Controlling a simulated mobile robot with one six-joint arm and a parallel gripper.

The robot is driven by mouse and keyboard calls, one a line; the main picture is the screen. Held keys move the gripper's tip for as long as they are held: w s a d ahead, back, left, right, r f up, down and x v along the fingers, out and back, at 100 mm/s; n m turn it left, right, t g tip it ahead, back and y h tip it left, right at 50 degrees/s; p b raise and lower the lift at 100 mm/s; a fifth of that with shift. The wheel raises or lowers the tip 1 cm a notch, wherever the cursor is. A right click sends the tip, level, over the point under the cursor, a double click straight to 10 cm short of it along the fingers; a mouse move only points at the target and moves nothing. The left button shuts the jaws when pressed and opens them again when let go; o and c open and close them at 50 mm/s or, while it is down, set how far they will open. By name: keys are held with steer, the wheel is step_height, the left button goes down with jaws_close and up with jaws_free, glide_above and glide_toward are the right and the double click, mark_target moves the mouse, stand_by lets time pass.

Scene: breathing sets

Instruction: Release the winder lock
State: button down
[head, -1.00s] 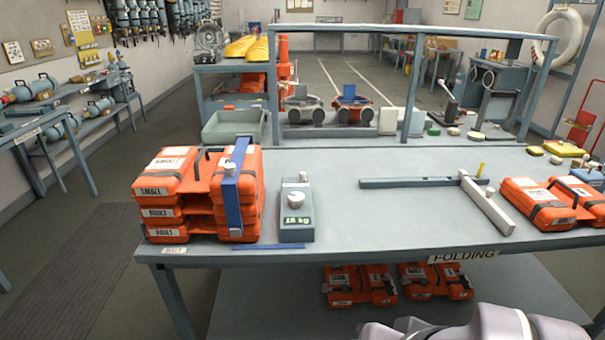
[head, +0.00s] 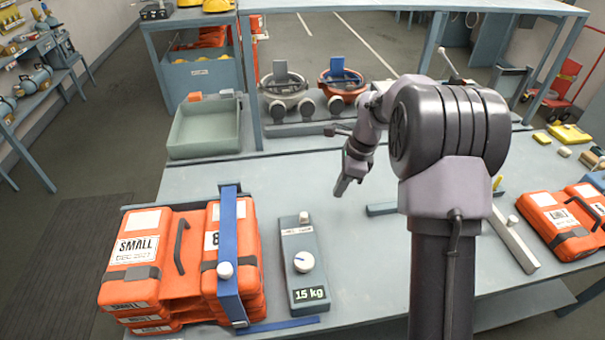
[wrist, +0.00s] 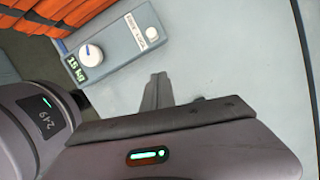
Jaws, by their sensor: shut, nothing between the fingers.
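A grey-blue box (head: 301,255) stands on the table and looks like the winder. It has a round white dial knob (head: 304,262), a display reading 15 kg and a small pale block (head: 304,218) at its far end, which may be the lock. The wrist view shows the box (wrist: 115,45) upper left, with its knob (wrist: 91,54) and a labelled pale block. My gripper (head: 341,190) is shut and empty, beyond and right of the box in the head view. Its closed fingers (wrist: 157,90) are apart from the box.
A green-grey tray (head: 206,125) sits at the back. More orange packs (head: 560,220) lie right.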

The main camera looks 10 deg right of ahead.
mark_target(292, 224)
steer(key=a+f+b, duration=0.1)
steer(key=a+f, duration=0.1)
steer(key=f, duration=0.1)
steer(key=a+f+b, duration=0.1)
steer(key=a+f, duration=0.1)
steer(key=f, duration=0.1)
steer(key=w+a+f+b, duration=0.1)
steer(key=a+f+b, duration=0.1)
steer(key=f, duration=0.1)
steer(key=shift+f, duration=0.4)
steer(key=shift+a, duration=2.8)
